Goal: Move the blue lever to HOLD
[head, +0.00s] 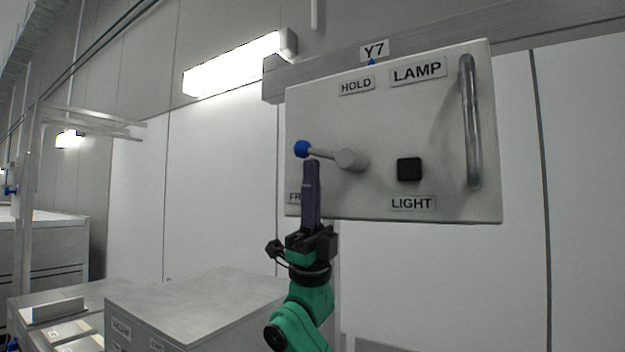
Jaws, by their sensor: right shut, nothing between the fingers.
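The blue lever has a blue ball knob (302,149) on a grey arm (323,154) that runs to a round hub on a pale panel (430,130). The lever points left and slightly up. The HOLD label (356,86) is above the hub. A label starting with "FR" (295,197) is below the knob, partly hidden by my gripper. My right gripper (312,163) is shut and empty, pointing up, with its tips just below the knob and arm; I cannot tell whether they touch. My left gripper is not in view.
The panel also bears a black square button (409,169) above the LIGHT label, a LAMP label (418,70) and a vertical metal handle (470,122) at right. Grey cabinets (200,297) stand at lower left. A bright wall light (232,66) is at upper left.

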